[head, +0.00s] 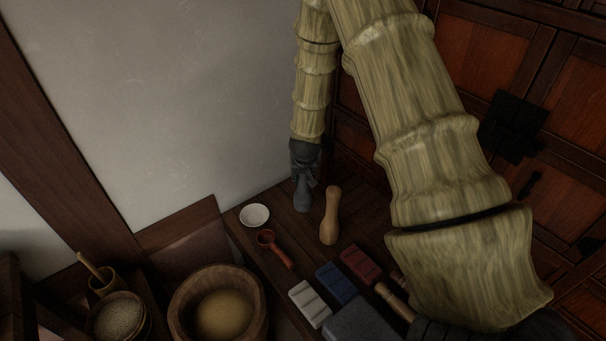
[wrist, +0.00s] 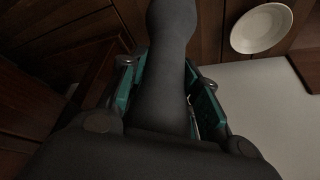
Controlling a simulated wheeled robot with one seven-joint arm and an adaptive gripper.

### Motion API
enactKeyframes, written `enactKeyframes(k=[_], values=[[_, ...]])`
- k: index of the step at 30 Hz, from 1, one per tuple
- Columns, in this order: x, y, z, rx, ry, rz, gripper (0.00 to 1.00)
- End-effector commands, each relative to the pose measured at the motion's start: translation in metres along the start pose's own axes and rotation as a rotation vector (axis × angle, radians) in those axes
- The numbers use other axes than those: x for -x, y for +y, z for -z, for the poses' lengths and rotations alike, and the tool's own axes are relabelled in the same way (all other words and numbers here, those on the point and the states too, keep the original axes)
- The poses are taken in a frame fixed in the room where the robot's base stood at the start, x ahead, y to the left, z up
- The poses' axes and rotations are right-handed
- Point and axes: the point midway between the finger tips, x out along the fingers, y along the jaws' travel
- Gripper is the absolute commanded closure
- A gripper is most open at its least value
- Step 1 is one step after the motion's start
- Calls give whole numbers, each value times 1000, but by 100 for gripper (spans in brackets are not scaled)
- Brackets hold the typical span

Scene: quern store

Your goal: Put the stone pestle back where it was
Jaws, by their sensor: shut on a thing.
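The stone pestle (head: 302,198) is dark grey, with a narrow neck and a rounded, wider lower end. My gripper (head: 304,163) is shut on its upper part and holds it roughly upright over the back of the dark wooden table (head: 283,203). I cannot tell whether its lower end touches the wood. In the wrist view the pestle (wrist: 168,70) runs between the teal-padded fingers of my gripper (wrist: 166,88). A pale wooden pestle-shaped piece (head: 330,218) stands just right of it, and a white dish (head: 254,215) lies to its left.
A red spoon (head: 270,246) lies in front of the dish. White (head: 310,303), blue (head: 337,282) and red (head: 361,263) blocks, a grey block (head: 362,322) and a wooden handle (head: 394,301) lie nearer. A wooden bowl (head: 179,308) stands front left. Cabinet doors (head: 480,45) are at right.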

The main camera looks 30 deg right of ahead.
Motion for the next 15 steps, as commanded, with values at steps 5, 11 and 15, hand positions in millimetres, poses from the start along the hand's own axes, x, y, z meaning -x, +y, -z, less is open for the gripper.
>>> enactKeyframes(k=[5, 11, 15], values=[[-10, -1, -3, -1, 2, 2, 100], [-19, -1, -8, -1, 1, 1, 100], [-33, -1, -14, -1, 0, 1, 100]])
